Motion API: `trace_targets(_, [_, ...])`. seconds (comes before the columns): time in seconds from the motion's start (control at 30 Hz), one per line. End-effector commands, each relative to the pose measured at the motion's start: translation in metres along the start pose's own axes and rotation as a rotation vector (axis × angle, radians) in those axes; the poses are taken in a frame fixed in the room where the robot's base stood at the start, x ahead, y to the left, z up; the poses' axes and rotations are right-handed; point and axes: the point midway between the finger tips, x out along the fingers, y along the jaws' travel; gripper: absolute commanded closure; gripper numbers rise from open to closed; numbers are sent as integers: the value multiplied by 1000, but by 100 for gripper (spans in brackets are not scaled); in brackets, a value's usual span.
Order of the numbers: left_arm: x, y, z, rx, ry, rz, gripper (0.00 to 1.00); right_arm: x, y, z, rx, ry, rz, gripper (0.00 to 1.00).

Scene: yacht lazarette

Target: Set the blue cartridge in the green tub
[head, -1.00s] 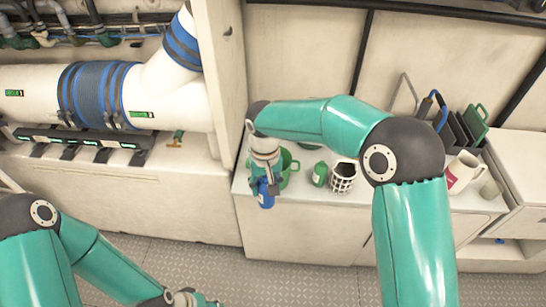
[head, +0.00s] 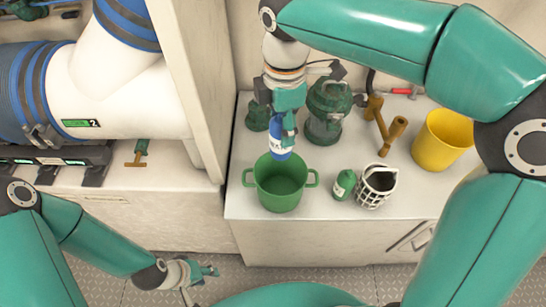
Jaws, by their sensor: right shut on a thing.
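The green tub (head: 281,196) has two side handles and stands near the left front of the white counter. The blue cartridge (head: 279,151) has a white band and hangs upright over the tub's back rim. Whether its lower end is inside the tub or only above it, I cannot tell. My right gripper (head: 285,131) points down and is shut on the cartridge's upper part, hiding some of it. My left gripper (head: 208,270) is low at the left, over the floor and away from the counter; its fingers are too small to read.
A green lantern (head: 326,112) stands behind the tub to the right. A small green bottle (head: 344,184) and a black-and-white checked cup (head: 375,187) are right of the tub. A yellow bucket (head: 441,140) is farther right. A tall white panel (head: 193,85) borders the counter's left.

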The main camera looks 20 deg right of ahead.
Motion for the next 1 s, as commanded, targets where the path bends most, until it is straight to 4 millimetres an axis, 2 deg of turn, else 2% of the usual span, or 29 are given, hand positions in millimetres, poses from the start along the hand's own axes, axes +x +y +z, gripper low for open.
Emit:
trace_targets(0.17, [6,-2,1,0,-1,0,60,14,-4,2,-49,-1,-4,97])
trace_targets(0.27, [9,-3,1,0,-1,0,60,35,-4,2,-52,-1,-6,97])
trace_targets(0.6, [19,-7,0,0,-1,0,60,124,-3,0,-56,-1,-6,97])
trace_targets(0.7, [21,-8,0,0,-1,0,60,143,-3,-1,-54,0,-5,97])
trace_targets(1.0, [23,-8,0,0,-1,0,60,168,-2,-2,-56,0,-3,97])
